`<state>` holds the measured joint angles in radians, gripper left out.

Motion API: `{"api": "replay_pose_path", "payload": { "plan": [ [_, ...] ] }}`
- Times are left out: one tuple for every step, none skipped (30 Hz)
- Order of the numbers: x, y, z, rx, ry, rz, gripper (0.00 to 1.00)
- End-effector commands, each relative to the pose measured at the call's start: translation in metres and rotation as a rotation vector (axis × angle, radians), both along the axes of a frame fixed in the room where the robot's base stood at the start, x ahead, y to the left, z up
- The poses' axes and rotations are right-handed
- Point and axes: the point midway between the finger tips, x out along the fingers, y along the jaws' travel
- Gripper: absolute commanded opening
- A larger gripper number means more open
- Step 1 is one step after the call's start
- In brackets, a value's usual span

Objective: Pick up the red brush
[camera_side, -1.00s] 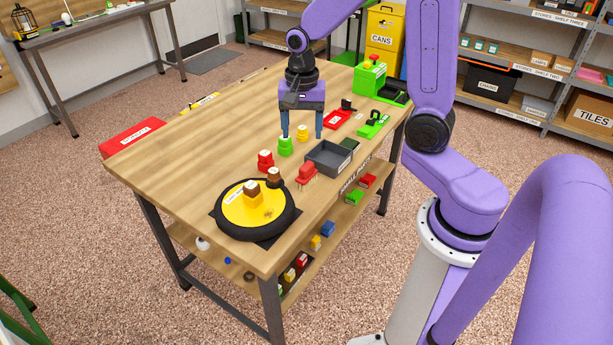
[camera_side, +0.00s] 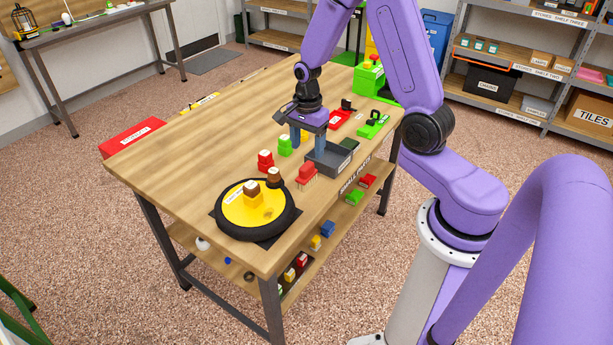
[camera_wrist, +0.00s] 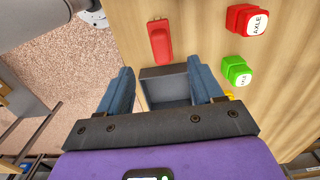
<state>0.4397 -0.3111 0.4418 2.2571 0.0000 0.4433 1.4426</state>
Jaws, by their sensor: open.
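The red brush (camera_side: 307,173) stands on the wooden workbench, bristles down, just left of the grey tray. In the wrist view the red brush (camera_wrist: 160,41) lies beyond my fingertips, clear of them. My gripper (camera_side: 306,146) is open and empty above the bench, over the tray area and to the right of the brush. In the wrist view my gripper (camera_wrist: 171,82) shows both blue fingers spread, with the grey tray (camera_wrist: 165,73) showing between them.
A green machine (camera_side: 369,77) stands at the far end. The bench's left half is mostly clear.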

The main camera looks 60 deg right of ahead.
Motion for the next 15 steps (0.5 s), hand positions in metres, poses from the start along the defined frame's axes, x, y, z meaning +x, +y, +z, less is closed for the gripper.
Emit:
{"api": "replay_pose_path", "payload": {
  "plan": [
    [-0.001,0.000,-0.008,0.001,0.005,-0.001,0.66],
    [-0.001,0.000,-0.013,0.001,0.005,-0.001,0.66],
    [-0.001,0.000,-0.018,0.001,0.005,0.000,0.66],
    [-0.001,0.000,-0.022,0.001,0.005,0.000,0.66],
    [-0.001,0.000,-0.026,0.001,0.005,0.000,0.66],
    [-0.001,0.000,-0.031,0.000,0.004,0.000,0.66],
    [0.000,0.000,-0.034,0.000,0.003,0.000,0.66],
    [-0.001,0.000,-0.037,0.000,0.004,0.000,0.66],
    [0.000,0.000,-0.040,0.000,0.002,0.000,0.66],
    [0.000,0.000,-0.042,0.000,0.002,0.000,0.66],
    [0.000,0.000,-0.044,0.000,0.002,0.001,0.66],
    [0.000,0.000,-0.045,0.000,0.001,0.001,0.66],
    [0.000,0.000,-0.046,0.000,0.001,0.001,0.66],
    [0.000,0.000,-0.047,0.000,0.000,0.001,0.66],
    [0.000,0.000,-0.048,0.000,0.000,0.001,0.66]
  ]
}}
